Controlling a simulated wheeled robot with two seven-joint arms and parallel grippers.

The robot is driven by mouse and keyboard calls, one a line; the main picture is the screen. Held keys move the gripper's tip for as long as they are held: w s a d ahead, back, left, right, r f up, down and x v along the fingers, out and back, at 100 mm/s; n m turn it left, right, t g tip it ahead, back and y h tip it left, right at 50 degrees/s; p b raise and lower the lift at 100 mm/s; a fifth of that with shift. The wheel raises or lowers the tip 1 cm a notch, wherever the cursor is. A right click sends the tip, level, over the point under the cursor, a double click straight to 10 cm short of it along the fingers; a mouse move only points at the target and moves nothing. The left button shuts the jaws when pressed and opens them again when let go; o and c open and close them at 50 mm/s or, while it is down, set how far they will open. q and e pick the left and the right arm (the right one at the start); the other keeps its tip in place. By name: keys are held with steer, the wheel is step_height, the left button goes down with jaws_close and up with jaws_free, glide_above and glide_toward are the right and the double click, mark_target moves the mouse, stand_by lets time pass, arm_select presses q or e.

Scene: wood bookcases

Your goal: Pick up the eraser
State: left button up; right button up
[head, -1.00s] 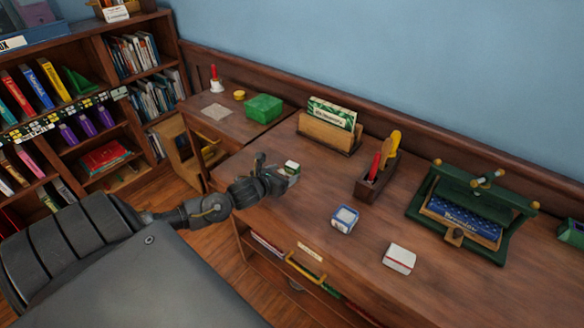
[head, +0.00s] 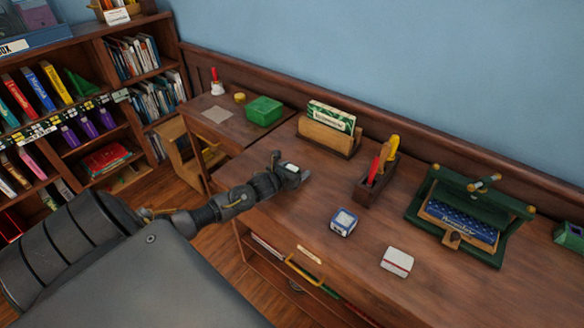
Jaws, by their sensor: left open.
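A small block with a white top (head: 290,167), likely the eraser, lies on the wooden desk (head: 300,215) near its left end. My left gripper (head: 291,168) is at this block, with one finger on its far side and one on its near right side. The gripper is open, and its fingers hide most of the block. I cannot tell whether they touch it. My right gripper is not in view.
A blue and white box (head: 343,221) and a white block with a red stripe (head: 397,261) lie to the right. Behind stand a wooden card holder (head: 327,136), a tool holder (head: 375,186) and a green press (head: 478,212). The desk between them is clear.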

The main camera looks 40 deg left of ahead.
arm_select(q)
steer(key=c, duration=1.1)
steer(key=shift+r, duration=0.1)
